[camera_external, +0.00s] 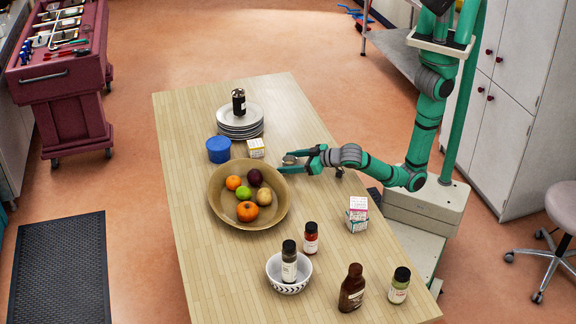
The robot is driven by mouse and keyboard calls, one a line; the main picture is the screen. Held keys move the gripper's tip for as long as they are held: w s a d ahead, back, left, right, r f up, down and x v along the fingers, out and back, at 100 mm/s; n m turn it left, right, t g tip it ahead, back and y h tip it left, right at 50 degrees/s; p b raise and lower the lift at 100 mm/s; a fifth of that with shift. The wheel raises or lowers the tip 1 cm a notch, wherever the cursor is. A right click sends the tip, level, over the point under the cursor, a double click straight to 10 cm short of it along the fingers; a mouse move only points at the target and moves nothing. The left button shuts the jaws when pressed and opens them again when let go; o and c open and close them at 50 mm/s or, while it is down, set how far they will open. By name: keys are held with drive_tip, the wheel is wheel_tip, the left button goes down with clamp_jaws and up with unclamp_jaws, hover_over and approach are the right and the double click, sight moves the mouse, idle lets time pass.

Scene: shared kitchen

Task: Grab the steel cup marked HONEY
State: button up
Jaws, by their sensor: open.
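A small grey, metallic-looking round thing (289,159), likely the steel cup, shows at the tips of my gripper (287,163). It is too small for me to read any HONEY mark. My gripper reaches in low over the table from the right, with its fingers apart and pointing left. The grey thing appears to lie between or just beside the fingertips; I cannot tell whether either finger touches it. The fingers hide part of it.
On the table (185,215), a fruit bowl (216,205) stands just left of my gripper. Behind are a blue tub (218,150), a yellow-white carton (256,148) and stacked plates (240,129) bearing a dark jar (238,102).

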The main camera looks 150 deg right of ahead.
drive_tip(key=shift+s, duration=0.15)
drive_tip(key=c, duration=1.2)
drive_tip(key=shift+r, duration=0.1)
